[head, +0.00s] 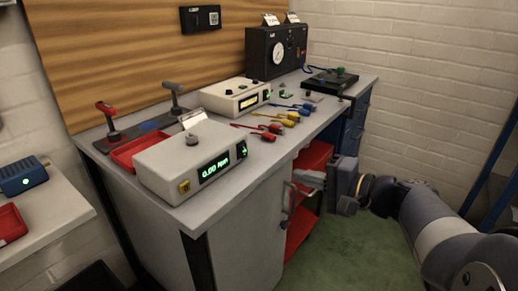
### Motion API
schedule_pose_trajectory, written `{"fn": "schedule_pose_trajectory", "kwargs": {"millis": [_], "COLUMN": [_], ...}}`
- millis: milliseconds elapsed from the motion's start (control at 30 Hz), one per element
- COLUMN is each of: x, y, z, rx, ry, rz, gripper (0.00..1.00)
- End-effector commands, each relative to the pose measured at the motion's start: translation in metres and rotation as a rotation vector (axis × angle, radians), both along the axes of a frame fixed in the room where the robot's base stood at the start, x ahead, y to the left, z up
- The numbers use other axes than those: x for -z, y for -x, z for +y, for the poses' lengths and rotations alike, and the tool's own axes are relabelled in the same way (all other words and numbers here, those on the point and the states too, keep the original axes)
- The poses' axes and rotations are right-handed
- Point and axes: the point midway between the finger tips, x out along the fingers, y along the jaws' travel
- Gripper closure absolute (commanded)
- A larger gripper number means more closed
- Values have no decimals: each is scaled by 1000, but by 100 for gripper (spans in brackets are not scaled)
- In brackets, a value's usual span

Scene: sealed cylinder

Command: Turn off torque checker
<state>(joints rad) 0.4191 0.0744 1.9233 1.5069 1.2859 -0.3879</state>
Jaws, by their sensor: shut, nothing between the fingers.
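The torque checker (185,160) is a light grey box at the near left of the bench. Its front display glows green and reads about 0.00 Nm. A yellow square (184,187) with a dark centre is at the left end of its front, and a small panel with a green light (241,149) is at the right end. A round grey knob stands on its top. My gripper (300,178) is shut and empty, in front of the bench, lower than the bench top and right of the checker, not touching it.
The workbench (262,172) also holds a second lit meter (236,97), coloured leads (283,117), a black gauge box (277,52) and a red tray (135,150). Red shelves (300,225) stand open under the bench beside my gripper. Green floor (350,255) is clear in front.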

Motion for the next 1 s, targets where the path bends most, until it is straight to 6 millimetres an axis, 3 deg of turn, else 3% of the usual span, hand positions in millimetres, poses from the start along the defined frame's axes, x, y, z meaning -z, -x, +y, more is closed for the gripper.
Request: {"fn": "schedule_pose_trajectory", "kwargs": {"millis": [100, 567, 1000], "x": [-9, -7, 5], "y": [-2, -6, -47], "z": [-3, 3, 58], "rx": [6, 4, 0], "ry": [-7, -8, -8], "rz": [-18, -18, -16], "gripper": [100, 100, 100]}}
